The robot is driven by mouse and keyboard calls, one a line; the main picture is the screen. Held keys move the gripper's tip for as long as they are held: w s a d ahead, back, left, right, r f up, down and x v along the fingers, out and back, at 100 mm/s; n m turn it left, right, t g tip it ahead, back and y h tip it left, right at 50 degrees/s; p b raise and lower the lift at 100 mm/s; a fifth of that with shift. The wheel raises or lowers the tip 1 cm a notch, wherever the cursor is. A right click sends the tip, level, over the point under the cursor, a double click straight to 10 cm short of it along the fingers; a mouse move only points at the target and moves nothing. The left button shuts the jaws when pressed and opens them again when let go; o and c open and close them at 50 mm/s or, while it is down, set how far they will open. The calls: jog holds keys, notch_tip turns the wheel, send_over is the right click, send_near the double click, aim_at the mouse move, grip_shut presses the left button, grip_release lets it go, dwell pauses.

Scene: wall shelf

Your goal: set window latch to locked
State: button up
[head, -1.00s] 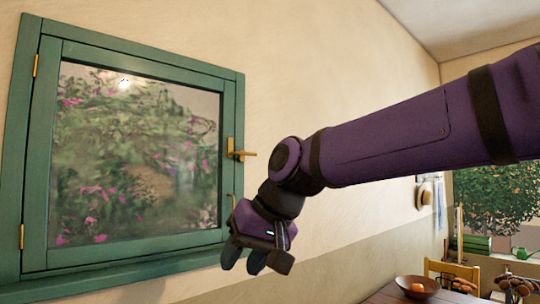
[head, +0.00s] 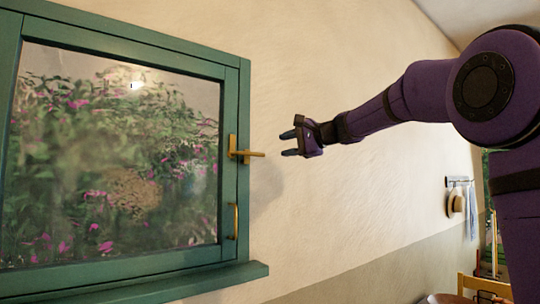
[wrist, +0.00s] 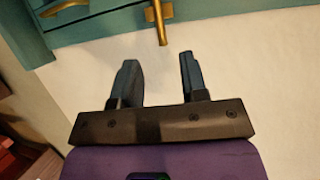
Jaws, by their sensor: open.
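The window latch (head: 240,150) is a brass handle on the right side of the green window frame (head: 230,95). Its lever points sideways to the right, roughly horizontal, past the frame's edge. My gripper (head: 284,143) is open and empty, to the right of the lever's tip and apart from it, with its fingers pointing left towards it. In the wrist view the latch lever (wrist: 160,22) shows beyond and between the two open fingertips (wrist: 158,58). The window sash looks closed.
A brass pull handle (head: 235,221) sits lower on the frame. A green sill (head: 190,283) juts out below. The cream wall around my gripper is bare. A hat (head: 456,203) hangs on the wall at the right, and a chair (head: 485,288) stands lower right.

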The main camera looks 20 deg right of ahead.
aim_at(255, 154)
jog(key=x, duration=1)
jog(key=shift+w+a, duration=0.1)
jog(key=shift+a, duration=0.1)
jog(key=shift+c, duration=0.2)
grip_shut()
